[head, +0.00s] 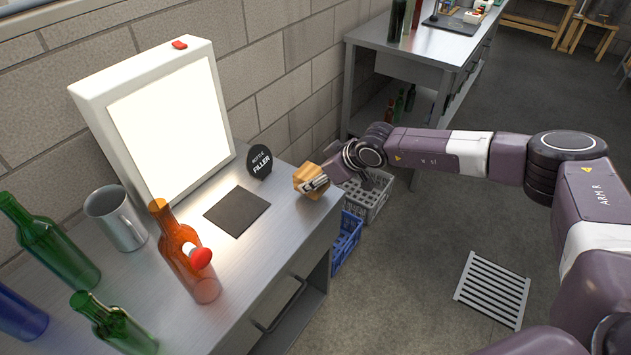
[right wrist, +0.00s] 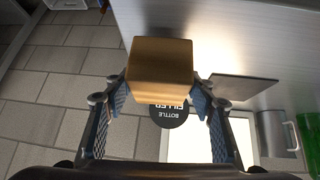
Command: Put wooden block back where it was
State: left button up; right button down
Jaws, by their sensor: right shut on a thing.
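The wooden block (head: 306,178) is at the far right corner of the metal table (head: 262,266), to the right of a round black sign. My right gripper (head: 318,184) is shut on it. In the right wrist view the block (right wrist: 160,70) sits between the two fingers of the gripper (right wrist: 159,90), one against each side. I cannot tell whether the block touches the tabletop or hangs just above it. My left gripper is not in view.
A dark square mat (head: 237,211) lies empty near the round sign (head: 259,161). A lit panel (head: 170,130), a metal mug (head: 118,216), an orange bottle (head: 184,262) and green bottles (head: 55,243) stand to the left. Grey (head: 366,200) and blue (head: 346,240) crates sit below the table's right edge.

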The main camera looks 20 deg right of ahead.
notch_tip(320, 180, down, 2)
jog(key=shift+f, duration=0.15)
jog(key=c, duration=0.9)
grip_release()
jog(key=shift+o, duration=0.2)
jog(key=b+v, duration=0.1)
jog(key=v, duration=1.1)
